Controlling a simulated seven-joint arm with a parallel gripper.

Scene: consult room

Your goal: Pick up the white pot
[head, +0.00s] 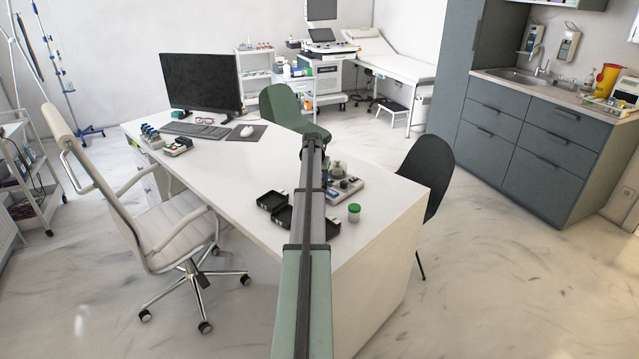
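A small pot (354,213) with a green lid and a pale, whitish body stands upright near the right edge of the white desk. It is the only pot-like thing that I can make out clearly on the desk. My arm reaches up the middle of the head view, just left of the pot, and ends above the desk. I cannot make out my gripper's fingers; the arm hides whatever lies behind its far end. Nothing of mine is seen touching the pot.
A grey-and-white tray with small items (346,190) sits just behind the pot. The monitor (203,82), keyboard (197,130) and mouse (247,131) are farther back. Bare desk lies right of the pot.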

